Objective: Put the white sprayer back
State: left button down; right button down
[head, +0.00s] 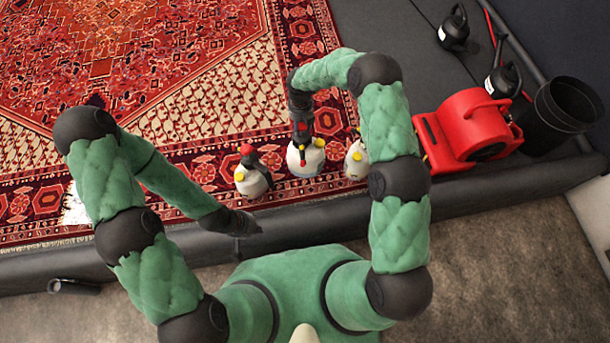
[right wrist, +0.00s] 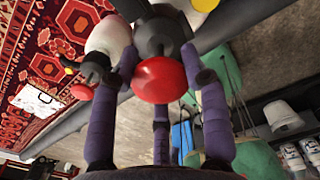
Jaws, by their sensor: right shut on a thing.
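Several white sprayers with black heads are near the rug's front edge. The middle white sprayer (head: 305,158) is under my right gripper (head: 301,122), whose fingers are shut around its black head. In the right wrist view, the fingers are on both sides of that black head and its red knob (right wrist: 158,80). I cannot tell whether its base touches the rug. The left white sprayer (head: 252,180) and the right white sprayer (head: 357,160), partly behind my right arm, stand close beside it. My left gripper (head: 243,223) hangs over the dark front edge, apart from the sprayers; its fingers are unclear.
A red blower (head: 465,130) and a black bucket (head: 566,104) stand right of the sprayers. Two black sprayers (head: 454,30) are farther back on the dark floor. A raised dark edge (head: 330,222) runs in front. The patterned rug (head: 110,50) is mostly clear.

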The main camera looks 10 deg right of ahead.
aim_at(300, 139)
jog(key=shift+w+a+f+n, duration=0.15)
jog(key=shift+w+n, duration=0.15)
jog(key=shift+n, duration=0.2)
jog(key=shift+f, duration=0.3)
jog(key=shift+f+b, duration=1.35)
jog(key=shift+f, duration=3.5)
jog(key=c, duration=0.6)
grip_release()
jog(key=shift+s, duration=0.15)
jog(key=shift+c, duration=0.2)
jog(key=shift+f, duration=0.1)
